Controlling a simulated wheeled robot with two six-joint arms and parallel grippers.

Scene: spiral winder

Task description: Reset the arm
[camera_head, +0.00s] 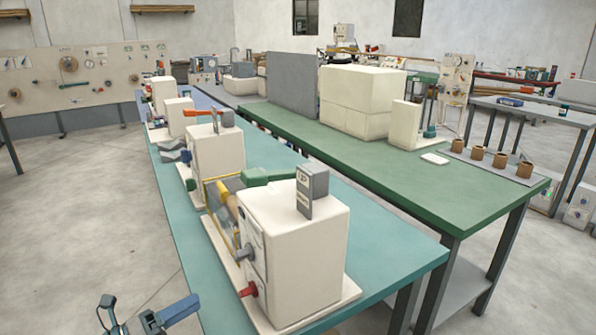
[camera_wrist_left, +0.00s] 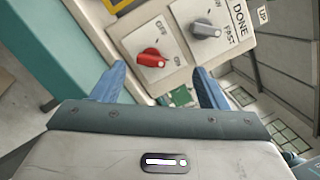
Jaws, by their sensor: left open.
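My left gripper (camera_head: 145,313) is at the bottom left of the head view, low in front of the nearest cream winder machine (camera_head: 300,250). In the left wrist view its two blue fingers (camera_wrist_left: 160,85) are spread apart with nothing between them. Beyond the fingers is the machine's front panel with a red knob (camera_wrist_left: 150,58) and a grey knob (camera_wrist_left: 204,29). The same red knob (camera_head: 248,290) and grey knob (camera_head: 243,253) show on the machine in the head view. The gripper appears apart from both knobs. My right gripper is not in view.
The machine stands on a teal bench (camera_head: 400,240), with similar machines (camera_head: 215,155) behind it. A green bench (camera_head: 480,195) runs alongside, holding large cream boxes (camera_head: 360,98). Several brown cups (camera_head: 477,152) stand at its right. Open floor (camera_head: 90,220) lies left of the benches.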

